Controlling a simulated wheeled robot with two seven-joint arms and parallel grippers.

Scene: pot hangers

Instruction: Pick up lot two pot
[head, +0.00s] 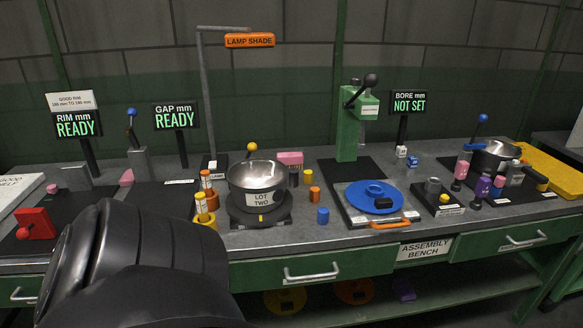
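The lot two pot is a shiny metal bowl-shaped pot (258,176) with a white label reading LOT TWO. No gripper fingers show in this view, for either arm.
A blue disc (375,197), a green press (350,125) and another pot (495,156) stand further right.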

